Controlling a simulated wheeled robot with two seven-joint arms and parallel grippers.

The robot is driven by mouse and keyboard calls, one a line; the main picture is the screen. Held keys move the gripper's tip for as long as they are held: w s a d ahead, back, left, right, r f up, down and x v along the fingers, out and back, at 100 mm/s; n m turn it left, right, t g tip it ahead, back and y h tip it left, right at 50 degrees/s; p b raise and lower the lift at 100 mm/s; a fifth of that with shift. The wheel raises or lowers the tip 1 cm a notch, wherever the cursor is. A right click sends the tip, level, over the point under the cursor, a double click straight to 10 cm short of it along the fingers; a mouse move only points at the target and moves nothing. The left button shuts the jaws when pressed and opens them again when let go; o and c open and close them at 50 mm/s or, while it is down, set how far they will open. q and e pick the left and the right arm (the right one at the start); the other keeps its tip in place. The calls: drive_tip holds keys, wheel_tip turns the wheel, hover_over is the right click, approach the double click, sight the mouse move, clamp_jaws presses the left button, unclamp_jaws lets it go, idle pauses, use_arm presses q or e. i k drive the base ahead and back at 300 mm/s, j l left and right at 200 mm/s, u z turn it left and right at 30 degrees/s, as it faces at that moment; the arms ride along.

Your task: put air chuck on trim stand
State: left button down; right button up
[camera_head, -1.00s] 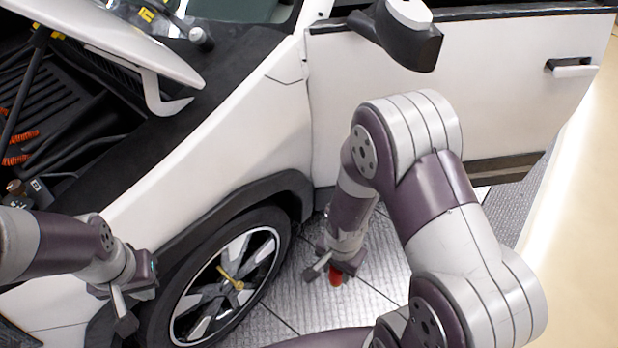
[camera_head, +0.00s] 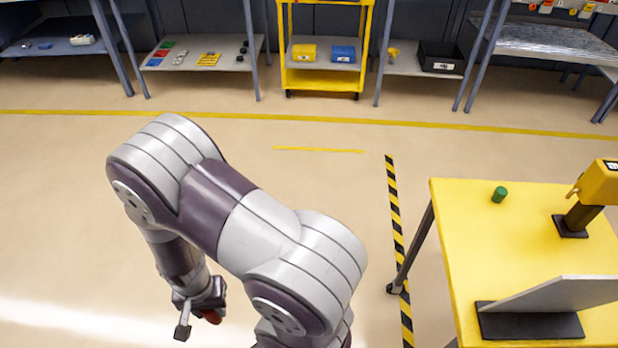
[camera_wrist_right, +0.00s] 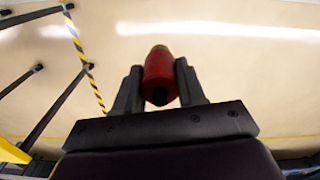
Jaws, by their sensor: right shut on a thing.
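The air chuck appears to be the small red piece (camera_wrist_right: 159,72) with a brassy end and a dark opening. My right gripper (camera_head: 199,318) is shut on it, with one finger on each side in the right wrist view. In the head view only a bit of red (camera_head: 212,317) shows beside the fingers, above bare floor. I cannot tell for sure which thing is the trim stand. A yellow-topped table (camera_head: 470,235) at the right bears a grey slanted plate (camera_head: 560,294) on a black base (camera_head: 528,324). My left gripper is not in view.
On the table are a green cylinder (camera_head: 499,194) and a yellow device (camera_head: 600,183) on a black foot. Black-and-yellow floor tape (camera_head: 395,215) runs left of the table. A yellow cart (camera_head: 325,75) and shelves stand at the back. Open floor lies between.

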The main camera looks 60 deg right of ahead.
sight(465, 207)
drive_tip(key=i+l+z, duration=0.15)
drive_tip(key=z, duration=0.3)
drive_tip(key=i+l+z, duration=0.25)
drive_tip(key=z, duration=0.15)
drive_tip(key=i+l+z, duration=0.15)
drive_tip(key=z, duration=0.3)
drive_tip(key=i+z, duration=0.5)
drive_tip(key=z, duration=0.35)
drive_tip(key=i+j+z, duration=0.1)
drive_tip(key=i+z, duration=0.15)
drive_tip(key=z, duration=0.15)
